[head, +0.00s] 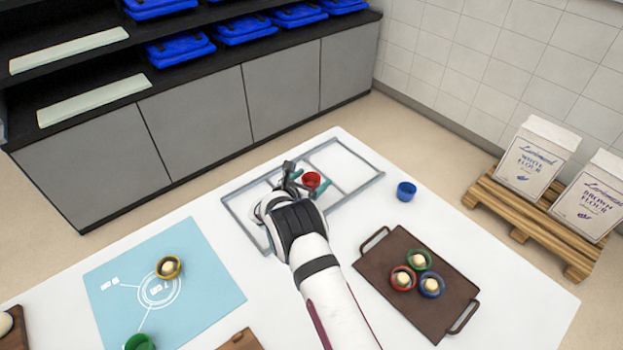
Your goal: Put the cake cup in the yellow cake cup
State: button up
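A red cake cup (311,180) is at the grey divided frame, right beside my gripper (309,181). Teal fingertips show on both sides of this red cup. I cannot tell whether they press on it or whether it is lifted. My gripper is far to the right of the yellow cup and farther back. The arm hides part of the frame.
The grey divided frame (365,184) lies at the table's back. A blue cup (406,192) stands right of it. A brown tray (385,262) holds green, red and blue cups with pale pieces. The blue mat (208,290) also bears a green cup (139,342) at the front.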

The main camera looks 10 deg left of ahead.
jog(key=shift+r, duration=0.35)
jog(key=v, duration=1.2)
jog(key=s+d+r+m+g+h, duration=0.3)
jog(key=d+r+m, duration=0.4)
jog(key=d, duration=0.3)
jog(key=s+d+r+m+g+y, duration=0.1)
jog(key=s+d+r+m+g, duration=0.25)
jog(key=s+d+m, duration=0.4)
jog(key=s+d+r+m+g, duration=0.3)
jog(key=s+d+m+g, duration=0.1)
jog(key=s+d+m, duration=0.4)
jog(key=s+a+m+g+y, duration=0.1)
jog(key=s+a+m+y, duration=0.3)
jog(key=s+m, duration=0.3)
jog(key=s+a+m+g+y, duration=0.1)
jog(key=s+a+m+y, duration=0.3)
jog(key=s, duration=0.9)
jog(key=m+y, duration=0.1)
jog(key=m, duration=0.2)
